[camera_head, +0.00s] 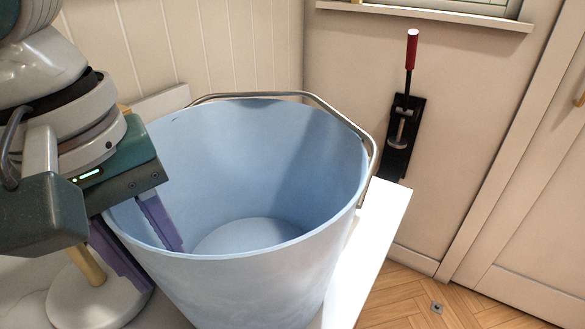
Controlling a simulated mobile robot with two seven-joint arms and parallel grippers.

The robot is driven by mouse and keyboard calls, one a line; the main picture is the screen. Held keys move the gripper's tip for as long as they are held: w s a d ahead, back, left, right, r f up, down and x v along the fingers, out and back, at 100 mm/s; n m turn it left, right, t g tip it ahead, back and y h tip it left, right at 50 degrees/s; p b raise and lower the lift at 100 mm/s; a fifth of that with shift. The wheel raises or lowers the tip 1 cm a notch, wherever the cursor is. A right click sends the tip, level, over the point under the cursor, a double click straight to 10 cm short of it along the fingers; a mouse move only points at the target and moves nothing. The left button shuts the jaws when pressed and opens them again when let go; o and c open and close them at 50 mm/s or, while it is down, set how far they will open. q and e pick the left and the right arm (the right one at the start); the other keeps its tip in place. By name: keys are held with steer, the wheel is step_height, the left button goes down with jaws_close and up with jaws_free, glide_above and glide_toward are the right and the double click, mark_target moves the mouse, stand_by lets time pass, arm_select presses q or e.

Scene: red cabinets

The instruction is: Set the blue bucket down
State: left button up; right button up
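The blue bucket (270,285) is large and upright, and I look down into it; it appears empty. Its metal handle (330,108) lies over along the back and right rim. A white table top (383,215) shows behind and right of the bucket. The bucket's underside is out of view, so I cannot tell whether it touches the table. My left gripper (140,240) is at the bucket's left rim, with one purple finger inside and one outside. The fingers look apart, with a gap around the thin wall. My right gripper is not in view.
A white round base with a wooden post (95,305) stands left of the bucket, partly hidden by my gripper. A black wall bracket with a red-handled lever (410,95) is on the panel behind. Wooden floor (450,300) shows beyond the table's right edge.

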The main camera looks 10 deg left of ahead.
arm_select(q)
steer(key=c, duration=0.4)
jaws_close()
stand_by(0.7)
steer(key=shift+w+r, duration=0.1)
